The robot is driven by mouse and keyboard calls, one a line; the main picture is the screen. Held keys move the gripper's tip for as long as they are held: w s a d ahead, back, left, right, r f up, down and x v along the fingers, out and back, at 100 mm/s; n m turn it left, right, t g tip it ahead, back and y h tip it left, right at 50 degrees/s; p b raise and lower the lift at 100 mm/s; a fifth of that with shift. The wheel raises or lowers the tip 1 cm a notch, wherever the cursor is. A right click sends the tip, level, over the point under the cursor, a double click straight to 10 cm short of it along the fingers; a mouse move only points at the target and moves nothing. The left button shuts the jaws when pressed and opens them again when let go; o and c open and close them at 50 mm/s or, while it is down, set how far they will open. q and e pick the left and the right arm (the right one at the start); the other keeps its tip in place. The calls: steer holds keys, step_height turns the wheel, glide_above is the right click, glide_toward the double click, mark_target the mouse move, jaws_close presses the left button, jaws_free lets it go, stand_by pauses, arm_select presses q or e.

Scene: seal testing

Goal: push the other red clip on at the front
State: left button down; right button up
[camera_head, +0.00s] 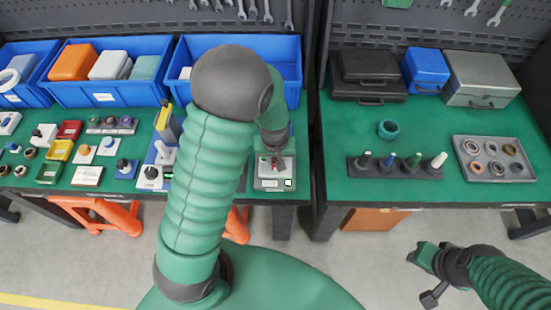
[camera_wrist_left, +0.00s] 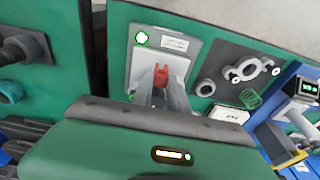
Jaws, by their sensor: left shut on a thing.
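The grey test unit (camera_head: 262,184) stands at the front edge of the left bench, with a small lit green spot on its front right. In the left wrist view the unit's light plate (camera_wrist_left: 185,66) shows a white label and a lit green ring. There the fingers of my left gripper (camera_wrist_left: 160,97) are shut on a red clip (camera_wrist_left: 162,74) at the unit. Whether the clip is fully seated is hidden. My right gripper (camera_head: 424,258) hangs over the floor at the lower right, away from the benches; its fingers are unclear.
Blue bins (camera_head: 107,93) line the back of the left bench. Small coloured parts crowd its left side. On the right bench stand a dark rack (camera_head: 377,172) of plugs, a grey tray (camera_head: 496,159) of rings and several cases. A gap separates the benches.

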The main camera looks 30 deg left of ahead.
arm_select(q)
steer(key=shift+f+b, duration=1.05)
steer(key=shift+f, duration=0.55)
stand_by(0.7)
steer(key=c, duration=1.2)
jaws_free()
steer(key=shift+r, duration=0.15)
step_height(320, 180, up, 7)
steer(key=p, duration=0.6)
steer(key=shift+p, duration=0.4)
